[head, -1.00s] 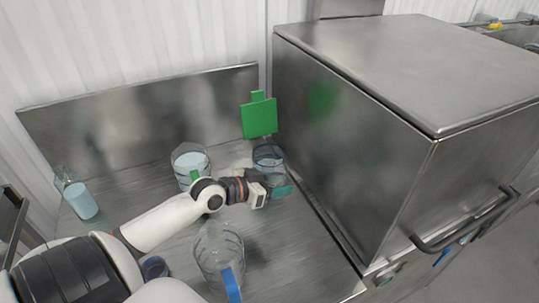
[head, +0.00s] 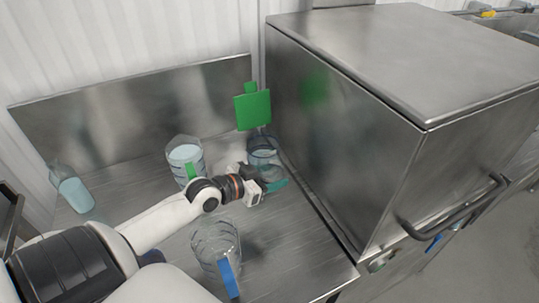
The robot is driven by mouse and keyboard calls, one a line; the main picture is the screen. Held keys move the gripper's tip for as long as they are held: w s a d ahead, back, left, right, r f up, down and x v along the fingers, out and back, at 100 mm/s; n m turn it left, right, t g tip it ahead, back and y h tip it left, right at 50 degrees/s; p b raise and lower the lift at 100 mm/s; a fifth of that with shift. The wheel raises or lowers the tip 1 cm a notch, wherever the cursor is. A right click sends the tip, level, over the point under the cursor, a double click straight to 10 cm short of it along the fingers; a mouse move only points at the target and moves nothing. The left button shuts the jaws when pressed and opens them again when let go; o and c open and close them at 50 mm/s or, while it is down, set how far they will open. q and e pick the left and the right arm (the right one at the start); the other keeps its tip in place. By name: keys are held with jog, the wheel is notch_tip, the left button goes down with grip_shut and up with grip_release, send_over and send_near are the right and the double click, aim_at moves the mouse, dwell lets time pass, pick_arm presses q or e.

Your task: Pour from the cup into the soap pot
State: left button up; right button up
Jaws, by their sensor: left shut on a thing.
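A clear cup (head: 263,148) with a teal handle (head: 277,185) is at the back right of the steel counter, close to the big steel box. My left gripper (head: 268,178) is shut at its handle side, and the dark fingers partly hide the grip. The cup looks roughly upright; I cannot tell whether it touches the counter. A clear pot (head: 183,152) with a green handle and pale blue liquid, perhaps the soap pot, stands to its left, behind my left arm. My right gripper is not in view.
A clear jug (head: 208,240) with a blue handle stands at the front. A bottle (head: 75,193) of pale blue liquid is at the left. A green card (head: 252,109) is behind the cup. The steel box (head: 345,150) blocks the right side.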

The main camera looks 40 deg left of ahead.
pick_arm(q)
jog(key=s+d+r+p, duration=0.3)
jog(key=s+d+p, duration=0.3)
jog(key=s+p, duration=0.2)
jog(key=shift+s+d, duration=0.2)
jog(key=shift+s, duration=0.55)
